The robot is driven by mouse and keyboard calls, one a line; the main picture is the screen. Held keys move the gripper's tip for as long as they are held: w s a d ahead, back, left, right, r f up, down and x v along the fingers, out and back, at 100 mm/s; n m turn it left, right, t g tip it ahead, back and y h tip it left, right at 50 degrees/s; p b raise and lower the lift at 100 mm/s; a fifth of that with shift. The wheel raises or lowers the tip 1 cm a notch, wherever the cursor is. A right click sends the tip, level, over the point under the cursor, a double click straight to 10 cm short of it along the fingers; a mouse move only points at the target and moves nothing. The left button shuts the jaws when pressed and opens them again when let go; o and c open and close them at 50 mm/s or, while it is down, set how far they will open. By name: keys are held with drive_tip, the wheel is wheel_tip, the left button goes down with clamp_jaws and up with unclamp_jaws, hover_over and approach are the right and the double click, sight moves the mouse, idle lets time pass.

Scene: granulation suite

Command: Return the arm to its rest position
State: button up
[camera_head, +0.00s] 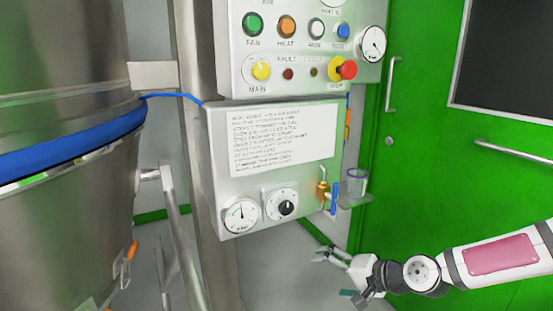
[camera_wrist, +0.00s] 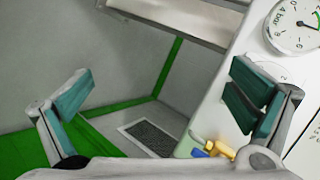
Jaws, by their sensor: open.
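My gripper (camera_head: 335,274) is at the lower right in the head view, below the control box and in front of the green door. Its fingers are spread with nothing between them. In the wrist view my gripper (camera_wrist: 165,94) shows two teal-padded fingers wide apart, with grey wall and floor between them. My arm (camera_head: 480,265) reaches in from the right edge, bent at the dark wrist joint. The lower control box (camera_head: 222,165) is above and left of the gripper; in the wrist view its panel (camera_wrist: 250,50) is beside the right finger.
The upper panel (camera_head: 300,50) carries buttons and a red stop knob (camera_head: 348,69). A brass valve (camera_head: 321,190) and a clear cup (camera_head: 355,184) on a small shelf are close above the gripper. A steel vessel (camera_head: 60,220) stands left. The green door (camera_head: 450,180) has a bar handle.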

drive_tip(key=s+d+f+n+g+h, duration=0.2)
drive_tip(key=s+f+n+g+h, duration=0.15)
drive_tip(key=s, duration=0.35)
drive_tip(key=s+d+r+n+g+h, duration=0.1)
drive_tip(key=s+d+r+g+h, duration=0.3)
drive_tip(key=s, duration=0.3)
drive_tip(key=s+d+r+h, duration=0.2)
drive_tip(key=s+r+h, duration=0.1)
drive_tip(key=s+r, duration=0.95)
drive_tip(key=s+a+r+n+y, duration=0.1)
drive_tip(key=s+a+r, duration=0.1)
drive_tip(key=s+r, duration=0.35)
drive_tip(key=s+a+r+y, duration=0.2)
drive_tip(key=s, duration=0.6)
wheel_tip(320, 180, up, 33)
drive_tip(key=d+t+p, duration=0.1)
drive_tip(key=t+p, duration=0.2)
drive_tip(key=p, duration=2.9)
drive_tip(key=shift+w+n+t+h, duration=0.35)
